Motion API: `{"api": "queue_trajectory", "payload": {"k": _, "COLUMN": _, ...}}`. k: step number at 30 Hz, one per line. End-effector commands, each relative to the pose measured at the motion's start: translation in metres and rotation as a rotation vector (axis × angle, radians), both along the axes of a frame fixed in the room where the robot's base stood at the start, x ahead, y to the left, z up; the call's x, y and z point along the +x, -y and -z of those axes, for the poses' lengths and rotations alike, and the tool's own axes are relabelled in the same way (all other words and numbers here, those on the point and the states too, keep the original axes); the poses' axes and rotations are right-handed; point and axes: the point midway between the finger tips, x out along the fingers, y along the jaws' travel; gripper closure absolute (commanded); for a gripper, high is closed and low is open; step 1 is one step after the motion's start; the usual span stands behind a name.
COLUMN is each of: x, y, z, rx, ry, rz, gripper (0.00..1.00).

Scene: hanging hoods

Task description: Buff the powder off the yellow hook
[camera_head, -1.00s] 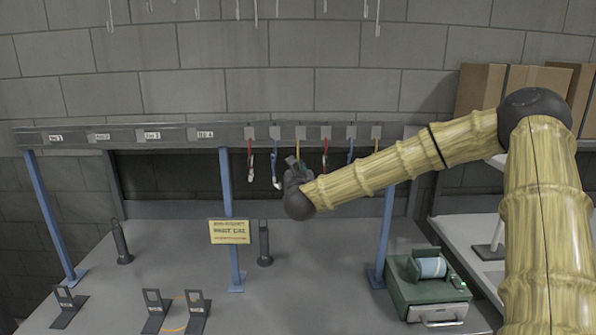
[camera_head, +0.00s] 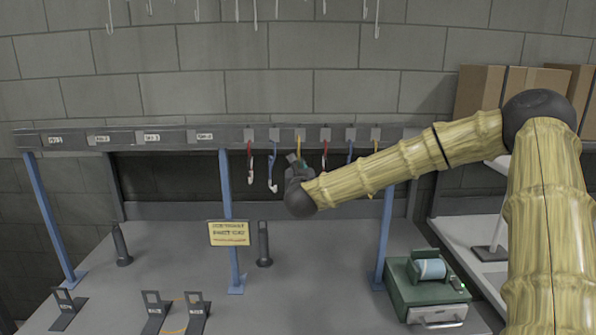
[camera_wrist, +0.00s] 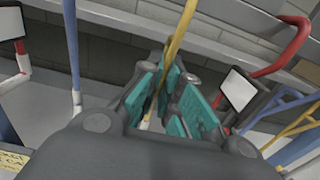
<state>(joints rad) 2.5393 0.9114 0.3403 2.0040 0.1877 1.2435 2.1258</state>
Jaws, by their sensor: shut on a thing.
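The yellow hook (camera_head: 299,140) hangs from the grey rail, third from the left in the row of coloured hooks. In the wrist view its yellow shaft (camera_wrist: 180,35) runs down between the teal finger pads of my gripper (camera_wrist: 168,95). My gripper is shut on this shaft. A pale, whitish stretch shows low on the shaft, between and below the pads. The lower end of the hook is hidden by my gripper. In the head view my gripper (camera_head: 294,162) is small and dark at the hook, below the rail.
Red hooks (camera_head: 249,160) and blue hooks (camera_head: 273,170) with pale lower ends hang close on both sides. The rail (camera_head: 100,138) stands on blue posts (camera_head: 228,200). A yellow sign (camera_head: 228,233) and a green machine (camera_head: 400,290) are below. The middle of the bench is clear.

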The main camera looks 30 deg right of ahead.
Motion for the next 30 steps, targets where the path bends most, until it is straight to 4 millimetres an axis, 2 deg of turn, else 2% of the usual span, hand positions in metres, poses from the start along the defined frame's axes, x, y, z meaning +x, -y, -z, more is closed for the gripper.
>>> {"api": "queue_trajectory", "payload": {"k": 15, "x": -0.002, "y": 0.004, "z": -0.015, "rx": 0.001, "ry": 0.001, "rz": 0.0, "gripper": 1.0}}
{"api": "queue_trajectory", "payload": {"k": 30, "x": -0.004, "y": 0.003, "z": -0.015, "rx": 0.001, "ry": 0.001, "rz": 0.0, "gripper": 1.0}}
